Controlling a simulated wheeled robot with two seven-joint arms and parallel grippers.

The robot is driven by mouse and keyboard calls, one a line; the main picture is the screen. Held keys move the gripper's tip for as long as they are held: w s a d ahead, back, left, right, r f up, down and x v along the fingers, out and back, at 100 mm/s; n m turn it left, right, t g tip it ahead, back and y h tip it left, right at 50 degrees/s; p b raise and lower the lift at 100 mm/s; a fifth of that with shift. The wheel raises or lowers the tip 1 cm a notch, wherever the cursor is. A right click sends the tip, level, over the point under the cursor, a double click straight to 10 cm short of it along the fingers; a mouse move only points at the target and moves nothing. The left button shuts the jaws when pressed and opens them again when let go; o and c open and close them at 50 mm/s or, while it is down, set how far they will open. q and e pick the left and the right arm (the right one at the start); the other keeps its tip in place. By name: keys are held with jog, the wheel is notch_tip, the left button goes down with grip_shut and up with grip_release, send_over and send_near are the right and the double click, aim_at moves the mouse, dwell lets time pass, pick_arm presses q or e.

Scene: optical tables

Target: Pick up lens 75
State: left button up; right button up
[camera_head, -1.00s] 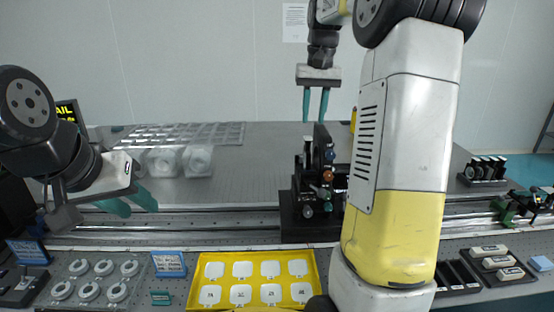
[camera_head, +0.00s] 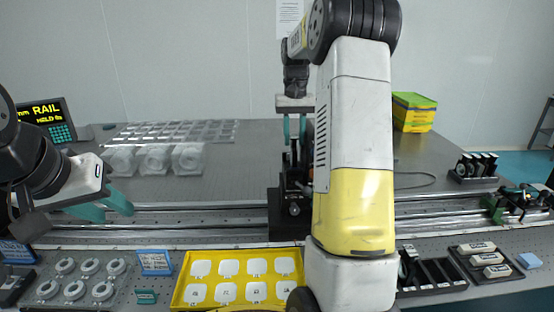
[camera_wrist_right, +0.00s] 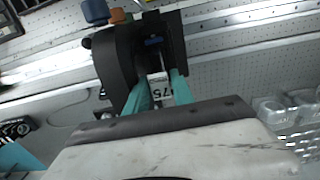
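Lens 75 (camera_wrist_right: 163,92) shows in the right wrist view as a white label reading "75" in the black mount (camera_wrist_right: 123,62), on the rail. My right gripper (camera_wrist_right: 158,84) has its teal fingers on either side of the label, with a gap between them; I cannot tell whether they touch the lens. In the head view my right gripper (camera_head: 295,135) points down at the top of the black mount (camera_head: 291,210), partly hidden by my right arm. My left gripper (camera_head: 101,206) hangs at the left with its fingers apart and empty.
A yellow tray (camera_head: 238,280) with white covered squares lies in front. Round optics (camera_head: 90,265) sit at front left. Clear cases (camera_head: 155,160) stand behind the rail. A rack of lenses (camera_head: 474,167) and a yellow-green box (camera_head: 413,112) are at the right.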

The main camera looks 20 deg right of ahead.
grip_shut()
dwell(1.4)
